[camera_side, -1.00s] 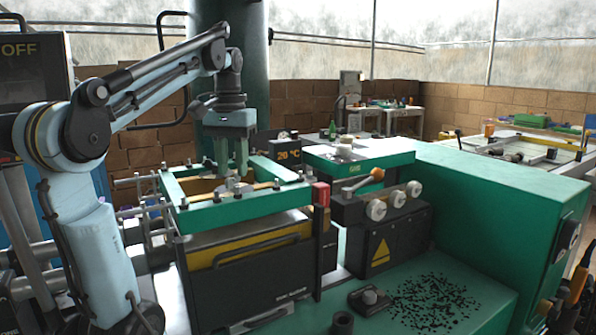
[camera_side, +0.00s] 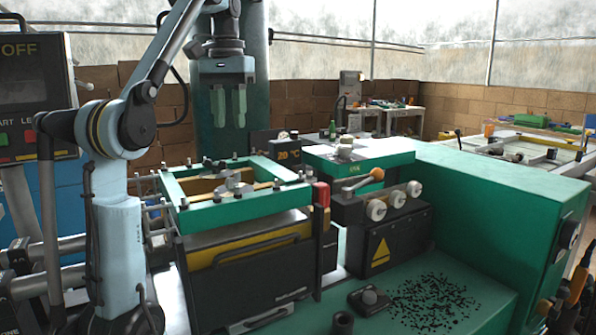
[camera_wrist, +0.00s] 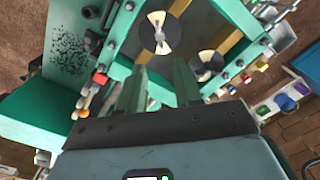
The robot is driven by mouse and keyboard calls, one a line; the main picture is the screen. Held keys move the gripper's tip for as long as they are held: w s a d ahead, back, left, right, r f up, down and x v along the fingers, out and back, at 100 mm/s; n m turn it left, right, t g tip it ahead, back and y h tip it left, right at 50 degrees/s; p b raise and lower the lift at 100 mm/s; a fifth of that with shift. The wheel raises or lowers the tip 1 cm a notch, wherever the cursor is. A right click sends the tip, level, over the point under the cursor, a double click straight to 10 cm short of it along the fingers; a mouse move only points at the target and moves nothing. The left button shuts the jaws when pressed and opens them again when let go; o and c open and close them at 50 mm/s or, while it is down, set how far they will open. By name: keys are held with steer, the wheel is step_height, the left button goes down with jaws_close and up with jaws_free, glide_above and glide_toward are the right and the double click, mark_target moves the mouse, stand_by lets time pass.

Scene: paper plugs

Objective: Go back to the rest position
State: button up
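My gripper (camera_side: 228,106) hangs pointing down, high above the green square frame (camera_side: 228,212) of the machine in the side view. Its two green fingers are apart, with nothing seen between them. In the wrist view the fingers (camera_wrist: 157,88) also stand apart and empty, over the frame (camera_wrist: 124,42). A round metal disc with two light wedges (camera_wrist: 160,38) lies beyond the fingertips. A second, similar disc (camera_wrist: 205,66) is partly hidden by a finger.
An orange-tipped lever (camera_side: 376,174) and several knobs sit right of the frame. Black bits (camera_side: 435,300) are scattered on the green bench (camera_side: 480,312). A thick green column (camera_side: 258,90) rises behind my gripper. The air around my gripper looks clear.

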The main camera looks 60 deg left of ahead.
steer(key=w+d+f+m, duration=0.1)
steer(key=d+f, duration=0.1)
steer(key=w+d+f+m+t, duration=0.1)
steer(key=w+d, duration=0.1)
steer(key=w+d+f+m, duration=0.1)
steer(key=w+d+f, duration=0.1)
steer(key=shift+w+d+f+y, duration=0.15)
steer(key=shift+d+f+y, duration=0.15)
steer(key=shift+y, duration=0.1)
steer(key=d+f+m+t, duration=0.3)
steer(key=d+f, duration=0.4)
steer(key=f, duration=0.3)
steer(key=d+f+m+t, duration=0.3)
steer(key=d+f, duration=0.5)
steer(key=f, duration=0.3)
steer(key=shift+d+f+h, duration=0.25)
steer(key=shift+h, duration=0.15)
